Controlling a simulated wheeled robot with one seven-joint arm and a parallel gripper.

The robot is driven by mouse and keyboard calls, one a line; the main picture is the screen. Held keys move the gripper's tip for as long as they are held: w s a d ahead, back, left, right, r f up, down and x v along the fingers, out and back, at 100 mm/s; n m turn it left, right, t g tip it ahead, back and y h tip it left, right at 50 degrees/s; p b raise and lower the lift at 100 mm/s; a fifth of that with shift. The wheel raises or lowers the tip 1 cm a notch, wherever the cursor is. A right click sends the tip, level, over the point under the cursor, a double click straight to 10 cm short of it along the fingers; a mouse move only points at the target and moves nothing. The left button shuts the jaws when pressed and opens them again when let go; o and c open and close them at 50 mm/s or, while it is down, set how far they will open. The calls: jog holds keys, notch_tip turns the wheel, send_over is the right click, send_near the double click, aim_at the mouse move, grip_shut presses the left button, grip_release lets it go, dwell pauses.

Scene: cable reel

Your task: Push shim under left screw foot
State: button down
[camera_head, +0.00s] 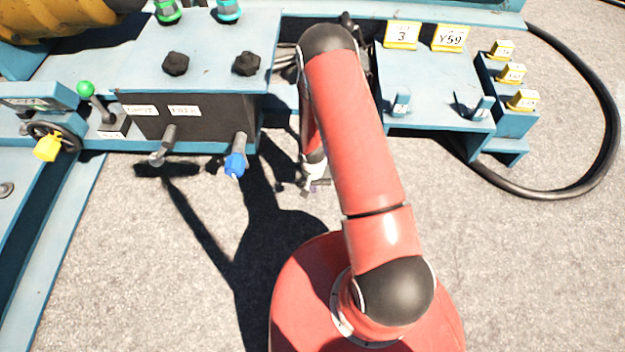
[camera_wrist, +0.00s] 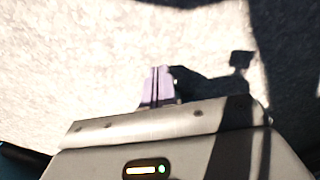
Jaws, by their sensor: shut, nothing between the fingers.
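My gripper (camera_head: 314,188) hangs low over the grey ground, in front of the blue machine frame and partly hidden by my red arm in the head view. In the wrist view its two purple fingertips (camera_wrist: 159,84) are together, with nothing between them, above pale rough ground. I cannot make out a shim or the left screw foot in either view. My arm hides part of the frame behind the gripper.
A lever with a blue grip (camera_head: 236,162) and a grey lever (camera_head: 163,146) stick out left of my gripper. A blue shelf (camera_head: 435,75) stands at the right, with a black cable (camera_head: 600,100) beyond it. Open ground lies at the right front.

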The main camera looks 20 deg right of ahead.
jog(key=shift+w+d+f, duration=0.1)
jog(key=shift+w+d, duration=0.1)
jog(key=shift+w, duration=0.45)
jog(key=shift+w+d+f, duration=0.1)
jog(key=shift+w+d, duration=0.1)
jog(key=shift+w, duration=0.4)
jog(key=shift+w+d+f, duration=0.1)
jog(key=shift+w+d, duration=0.1)
jog(key=shift+w, duration=0.45)
jog(key=shift+w+d+f+b, duration=0.1)
jog(key=shift+w+d+b, duration=0.15)
jog(key=shift+w, duration=0.2)
jog(key=shift+w+d+f+b, duration=0.1)
jog(key=shift+w+b, duration=0.25)
jog(key=shift+w, duration=0.1)
jog(key=shift+w+r, duration=0.15)
jog(key=shift+w, duration=0.05)
jog(key=shift+s, duration=0.1)
